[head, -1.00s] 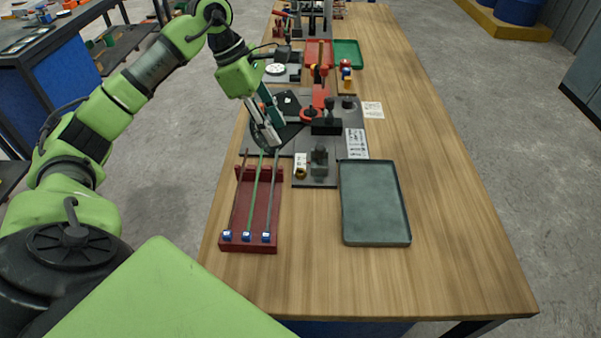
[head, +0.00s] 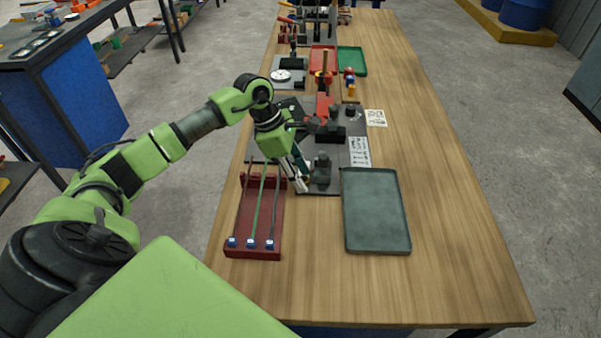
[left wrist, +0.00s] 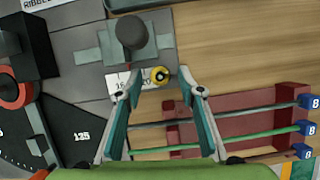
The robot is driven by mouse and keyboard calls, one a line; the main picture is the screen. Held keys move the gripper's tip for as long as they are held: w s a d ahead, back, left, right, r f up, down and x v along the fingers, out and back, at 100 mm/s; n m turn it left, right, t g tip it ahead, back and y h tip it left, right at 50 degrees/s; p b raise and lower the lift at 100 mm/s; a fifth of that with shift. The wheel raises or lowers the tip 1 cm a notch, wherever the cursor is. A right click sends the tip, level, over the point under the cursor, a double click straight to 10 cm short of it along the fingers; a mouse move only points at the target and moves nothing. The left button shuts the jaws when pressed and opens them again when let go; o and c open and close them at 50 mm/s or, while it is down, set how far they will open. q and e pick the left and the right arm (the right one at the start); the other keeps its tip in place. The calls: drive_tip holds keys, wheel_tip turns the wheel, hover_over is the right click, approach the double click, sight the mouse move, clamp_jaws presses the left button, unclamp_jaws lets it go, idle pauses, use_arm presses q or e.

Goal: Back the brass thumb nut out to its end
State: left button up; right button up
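The brass thumb nut (left wrist: 160,75) shows as a small yellow round piece with a dark centre in the left wrist view. It sits beside a white label on the grey plate, near the dark fixture block with a rounded top (left wrist: 131,32). My left gripper (left wrist: 160,71) is open, with one fingertip on each side of the nut and a gap on both sides. In the head view, my left gripper (head: 301,184) reaches down beside the fixture block (head: 321,170) and hides the nut. Contact with the plate cannot be told. My right gripper is not in view.
A dark red rack (head: 240,220) with several long rods and blue end tags stands close to the left gripper. A grey-green tray (head: 376,215) lies to the right. A black dial plate (left wrist: 70,130) is at the wrist view's left. The table's right side is clear.

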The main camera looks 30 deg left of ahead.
use_arm(q)
clamp_jaws()
drive_tip(key=shift+n, duration=0.3)
drive_tip(key=n+b, duration=0.1)
drive_tip(key=n, duration=0.1)
drive_tip(key=n+t+y+b, duration=0.1)
drive_tip(key=n, duration=0.1)
drive_tip(key=shift+s+d+f+t+b, duration=0.15)
drive_tip(key=shift+s+t+b, duration=0.05)
drive_tip(key=shift+t+b, duration=0.1)
drive_tip(key=shift+d+n+t+y+b, duration=0.15)
drive_tip(key=shift+n+y+b, duration=0.35)
drive_tip(key=shift+n, duration=0.65)
drive_tip(key=shift+n+t+y+b, duration=0.3)
drive_tip(key=shift+n+b, duration=0.4)
drive_tip(key=shift+n, duration=0.45)
drive_tip(key=shift+r, duration=0.2)
unclamp_jaws()
